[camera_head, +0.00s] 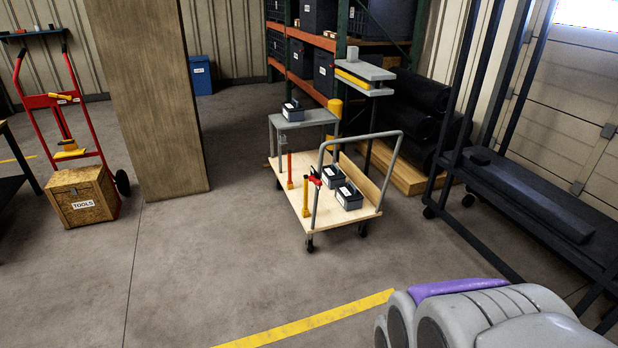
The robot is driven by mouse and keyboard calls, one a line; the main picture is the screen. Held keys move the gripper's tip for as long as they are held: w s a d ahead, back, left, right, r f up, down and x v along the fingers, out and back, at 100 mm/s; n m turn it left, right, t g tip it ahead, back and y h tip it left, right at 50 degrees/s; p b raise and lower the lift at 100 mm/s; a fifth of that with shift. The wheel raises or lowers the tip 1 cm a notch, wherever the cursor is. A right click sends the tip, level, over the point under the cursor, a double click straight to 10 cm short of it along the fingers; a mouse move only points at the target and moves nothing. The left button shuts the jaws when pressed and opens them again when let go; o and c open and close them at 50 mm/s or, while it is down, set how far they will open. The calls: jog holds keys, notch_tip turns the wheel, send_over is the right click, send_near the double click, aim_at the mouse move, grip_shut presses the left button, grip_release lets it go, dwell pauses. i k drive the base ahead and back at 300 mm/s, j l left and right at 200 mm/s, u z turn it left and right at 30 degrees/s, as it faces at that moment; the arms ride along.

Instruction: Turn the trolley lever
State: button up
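The trolley (337,215) stands upright on the floor in the middle of the view. It has a pale wooden deck, a grey tubular push handle (362,136) and dark wheels. A red and yellow upright lever (291,172) stands at the deck's left side. A second, yellow upright piece (306,198) with a red part (315,181) beside it is near the handle's left post. I cannot tell which of these is the trolley lever. My gripper's fingers are not in view. A grey rounded part with a purple strip at the bottom right seems to be mine, well apart from the trolley.
Dark boxes (349,196) lie on the deck. A small grey table (303,119) is behind the trolley. A wooden pillar (150,100), a red hand truck (58,98) and a TOOLS crate (82,197) are left. A dark rack (530,190) is right. Floor before the trolley is clear.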

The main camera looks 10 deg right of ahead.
aim_at(317, 182)
jog(key=i+j, duration=0.2)
jog(key=i, duration=0.3)
jog(key=i+j, duration=0.2)
jog(key=i, duration=0.25)
jog(key=i+j+z, duration=0.1)
jog(key=i, duration=0.4)
jog(key=i+j, duration=0.6)
jog(key=i, duration=0.3)
jog(key=l+z, duration=0.05)
